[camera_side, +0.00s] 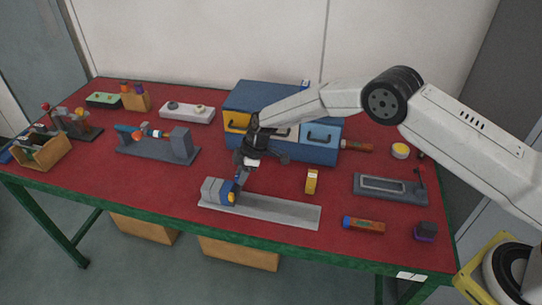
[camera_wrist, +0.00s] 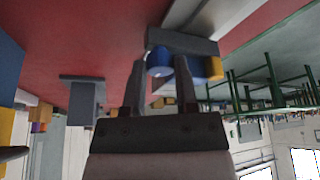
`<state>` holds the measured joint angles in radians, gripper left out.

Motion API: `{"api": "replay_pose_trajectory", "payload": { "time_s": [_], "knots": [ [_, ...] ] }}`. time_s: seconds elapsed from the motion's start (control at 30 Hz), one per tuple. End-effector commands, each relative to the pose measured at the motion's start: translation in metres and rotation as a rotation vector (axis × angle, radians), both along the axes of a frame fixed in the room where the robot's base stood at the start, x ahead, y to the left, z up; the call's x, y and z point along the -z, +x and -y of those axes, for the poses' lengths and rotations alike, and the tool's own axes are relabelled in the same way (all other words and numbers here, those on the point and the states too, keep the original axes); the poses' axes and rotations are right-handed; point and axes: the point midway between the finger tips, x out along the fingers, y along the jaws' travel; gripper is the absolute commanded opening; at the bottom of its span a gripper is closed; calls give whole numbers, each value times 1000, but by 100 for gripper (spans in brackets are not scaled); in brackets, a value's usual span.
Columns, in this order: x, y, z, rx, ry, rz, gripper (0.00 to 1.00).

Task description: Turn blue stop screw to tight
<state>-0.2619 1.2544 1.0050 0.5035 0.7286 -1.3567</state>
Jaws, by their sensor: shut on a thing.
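The blue stop screw (camera_wrist: 160,61) shows in the wrist view as a rounded blue piece between the two fingertips. My gripper (camera_wrist: 161,82) is shut on it, with one finger on each side. Behind it is a grey block (camera_wrist: 183,42), with a yellow part (camera_wrist: 215,68) at one side. In the side view my gripper (camera_side: 241,178) points down at the blue and yellow end of the grey block (camera_side: 210,188), on the left of a long grey rail (camera_side: 275,210). The fingers partly hide the screw, so its turn angle and tightness cannot be told.
A blue drawer cabinet (camera_side: 300,150) stands close behind my gripper. A grey vise-like fixture (camera_side: 160,152) is to the left. A small yellow block (camera_side: 311,181) and a dark grey tray (camera_side: 390,189) are to the right. The red tabletop (camera_side: 120,195) is clear at front left.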

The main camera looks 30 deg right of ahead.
Motion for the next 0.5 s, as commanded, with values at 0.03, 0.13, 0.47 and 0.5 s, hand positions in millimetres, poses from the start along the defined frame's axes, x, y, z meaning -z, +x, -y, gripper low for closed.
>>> {"api": "replay_pose_trajectory", "payload": {
  "time_s": [0.03, 0.13, 0.47, 0.5],
  "knots": [
    [0, -1, -1, 30, 0, 0, 0],
    [0, -1, -1, 80, 1, 1, 0],
    [0, -1, -1, 109, 2, -1, 0],
    [0, -1, -1, 109, 2, -1, 0]
  ]
}}
